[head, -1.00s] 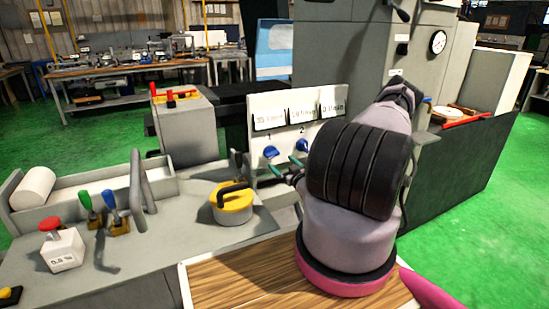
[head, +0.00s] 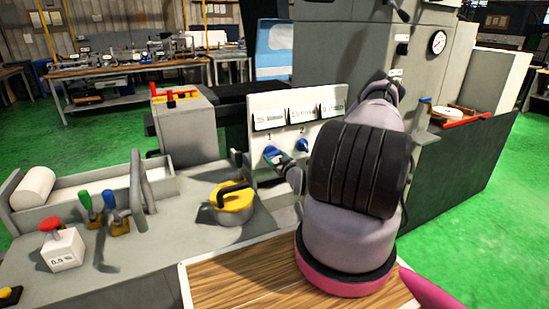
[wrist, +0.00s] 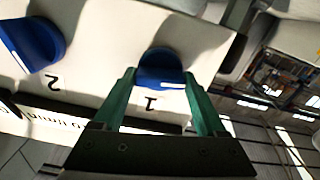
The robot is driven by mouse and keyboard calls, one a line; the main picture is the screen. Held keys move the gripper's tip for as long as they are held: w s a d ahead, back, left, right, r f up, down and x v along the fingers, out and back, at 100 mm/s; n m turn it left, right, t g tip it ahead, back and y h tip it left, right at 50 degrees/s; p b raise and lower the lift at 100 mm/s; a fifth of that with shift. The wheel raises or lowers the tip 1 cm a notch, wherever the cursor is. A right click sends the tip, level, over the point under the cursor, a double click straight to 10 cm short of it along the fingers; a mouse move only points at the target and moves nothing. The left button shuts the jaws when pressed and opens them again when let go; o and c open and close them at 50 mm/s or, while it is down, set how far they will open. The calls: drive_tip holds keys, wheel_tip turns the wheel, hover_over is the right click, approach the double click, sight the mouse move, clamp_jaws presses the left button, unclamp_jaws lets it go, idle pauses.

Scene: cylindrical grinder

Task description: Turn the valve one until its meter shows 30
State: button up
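Valve one is a blue knob (head: 269,151) under the number 1 on a white panel (head: 262,185). In the wrist view the blue knob (wrist: 160,68) appears upside down, with a white mark on it. My gripper (head: 277,158) is at this knob; in the wrist view its green fingers (wrist: 160,78) stand on either side of it, spread apart. I cannot tell whether they touch it. The meter above valve one (head: 269,118) is a small white display; its digits are too blurred to read.
A second blue knob (head: 302,145) sits right of valve one, close to my gripper; it also shows in the wrist view (wrist: 32,42). A yellow round part with a black handle (head: 233,203) stands on the grey bench left of the panel. Levers (head: 110,205) stand further left.

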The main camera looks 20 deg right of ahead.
drive_tip(key=shift+m, duration=1.7)
drive_tip(key=o, duration=1.3)
drive_tip(key=shift+s, duration=0.1)
drive_tip(key=s, duration=1)
drive_tip(key=shift+s+d, duration=0.2)
drive_tip(key=shift+s, duration=0.15)
